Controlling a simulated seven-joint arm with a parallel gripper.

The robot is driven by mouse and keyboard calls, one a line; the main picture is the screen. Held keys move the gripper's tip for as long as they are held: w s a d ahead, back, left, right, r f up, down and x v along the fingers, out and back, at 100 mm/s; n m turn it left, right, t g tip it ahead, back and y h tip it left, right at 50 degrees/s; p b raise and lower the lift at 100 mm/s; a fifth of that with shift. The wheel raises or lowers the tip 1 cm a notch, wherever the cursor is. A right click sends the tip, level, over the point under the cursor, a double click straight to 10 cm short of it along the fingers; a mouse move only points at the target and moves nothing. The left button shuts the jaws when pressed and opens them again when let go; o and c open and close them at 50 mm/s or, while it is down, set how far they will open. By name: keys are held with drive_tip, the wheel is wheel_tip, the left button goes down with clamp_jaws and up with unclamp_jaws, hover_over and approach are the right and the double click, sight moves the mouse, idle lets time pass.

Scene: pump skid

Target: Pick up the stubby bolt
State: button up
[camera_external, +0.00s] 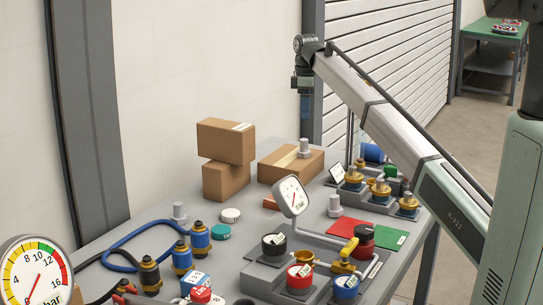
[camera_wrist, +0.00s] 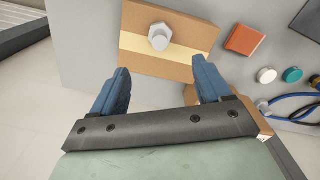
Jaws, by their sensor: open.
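A grey hex-headed bolt (camera_external: 304,147) stands on the taped cardboard box (camera_external: 304,168) at the back of the bench. The wrist view shows this bolt (camera_wrist: 159,37) on the box (camera_wrist: 200,35), beyond my fingertips. Two other grey bolts stand on the bench, one right of the gauge (camera_external: 335,206) and one by the blue hose (camera_external: 179,212). I cannot tell surely which is the stubby one. My gripper (camera_external: 305,112) is open and empty, pointing down above the boxed bolt and apart from it. Its blue fingers (camera_wrist: 160,82) are spread in the wrist view.
Two stacked cardboard boxes (camera_external: 226,160) stand left of the taped box. An orange-red block (camera_wrist: 242,40), a white cap (camera_wrist: 266,75) and a teal cap (camera_wrist: 292,75) lie nearby. The pump skid (camera_external: 268,283) with a gauge (camera_external: 291,196) fills the front. Air around my gripper is clear.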

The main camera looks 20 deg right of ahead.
drive_tip(key=shift+o, duration=0.5)
drive_tip(key=shift+a, duration=0.1)
drive_tip(key=n, duration=0.5)
approach(335, 196)
drive_tip(key=shift+n+g, duration=0.4)
drive_tip(key=f, duration=0.7)
drive_tip(key=shift+w+a+f, duration=0.1)
drive_tip(key=shift+w, duration=0.1)
drive_tip(key=shift+s+f, duration=0.2)
drive_tip(key=shift+f, duration=1.1)
drive_tip(key=shift+s+f, duration=0.15)
drive_tip(key=shift+f, duration=1.15)
